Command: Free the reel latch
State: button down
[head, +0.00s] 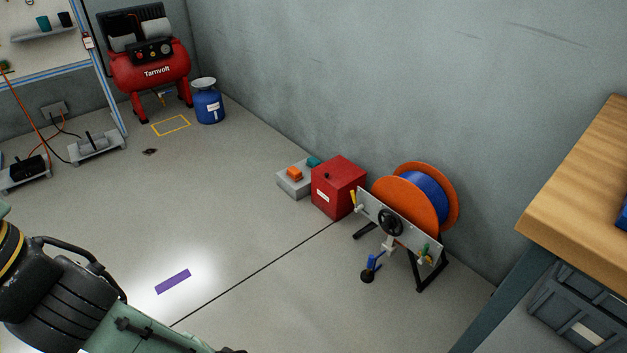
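The reel (408,203) stands on the floor by the wall, right of centre in the head view. It has orange flanges and blue hose or cable wound between them. A grey front plate (372,208) on a black stand carries a black handwheel (390,222), a yellow lever (354,199) at its left end and small green and yellow parts (425,253) at its right. I cannot tell which part is the latch. My arm enters at the lower left, well away from the reel, and runs off the bottom edge. My gripper is not in view.
A red box (339,187) and a grey box with orange and teal blocks (295,178) stand left of the reel. A blue fitting on a black base (370,267) is in front. A wooden workbench (580,190) is at right.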

aim_at(354, 199)
jog(key=i+j+z, duration=0.1)
jog(key=i, duration=0.35)
jog(key=i+j+z, duration=0.15)
jog(key=i+j, duration=0.15)
jog(key=i+j+z, duration=0.1)
jog(key=i+j, duration=0.15)
jog(key=i, duration=0.3)
